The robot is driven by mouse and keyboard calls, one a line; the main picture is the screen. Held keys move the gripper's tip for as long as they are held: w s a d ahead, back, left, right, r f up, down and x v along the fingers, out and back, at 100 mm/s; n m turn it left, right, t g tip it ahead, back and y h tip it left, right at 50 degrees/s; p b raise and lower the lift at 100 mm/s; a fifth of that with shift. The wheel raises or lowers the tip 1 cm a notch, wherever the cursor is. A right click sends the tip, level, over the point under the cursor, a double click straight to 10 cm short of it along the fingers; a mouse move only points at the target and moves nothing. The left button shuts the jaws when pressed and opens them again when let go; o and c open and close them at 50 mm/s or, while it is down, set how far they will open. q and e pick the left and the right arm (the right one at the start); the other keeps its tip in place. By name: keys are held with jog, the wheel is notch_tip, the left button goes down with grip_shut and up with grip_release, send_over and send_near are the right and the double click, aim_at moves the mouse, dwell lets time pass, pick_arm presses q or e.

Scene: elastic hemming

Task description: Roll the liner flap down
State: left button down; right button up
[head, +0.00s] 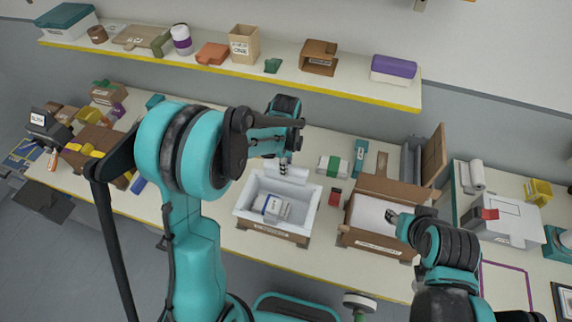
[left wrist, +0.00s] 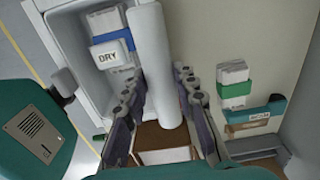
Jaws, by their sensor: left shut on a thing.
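The white liner (head: 246,207) sits in a brown labelled box (head: 268,237) in the middle of the bench. A grey-white pack (head: 275,208) lies inside it; the left wrist view shows a pack marked DRY (left wrist: 108,53) there. The liner flap (left wrist: 152,60) shows as a white roll along the liner's far side. My left gripper (head: 284,165) is at that far edge. Its fingers (left wrist: 160,105) lie on both sides of the roll, shut on it. My right gripper (head: 395,216) is over the right-hand carton; its finger state is unclear.
An open brown carton (head: 352,235) with white contents stands right of the liner. A green-banded pack (head: 333,167) and a small red item (head: 335,197) lie between or behind them. A yellow-edged shelf (head: 300,79) runs above the bench. Several boxes crowd the left end.

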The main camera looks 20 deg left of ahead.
aim_at(286, 179)
pick_arm(q)
notch_tip(286, 179, down, 5)
jog(key=b, duration=0.4)
jog(key=shift+f+b, duration=0.2)
jog(key=shift+b, duration=0.1)
jog(key=shift+s+r, duration=0.1)
jog(key=shift+r, duration=0.05)
jog(key=c, duration=1.2)
grip_release()
jog(key=shift+o, duration=0.2)
notch_tip(286, 179, up, 12)
jog(key=shift+f, duration=0.1)
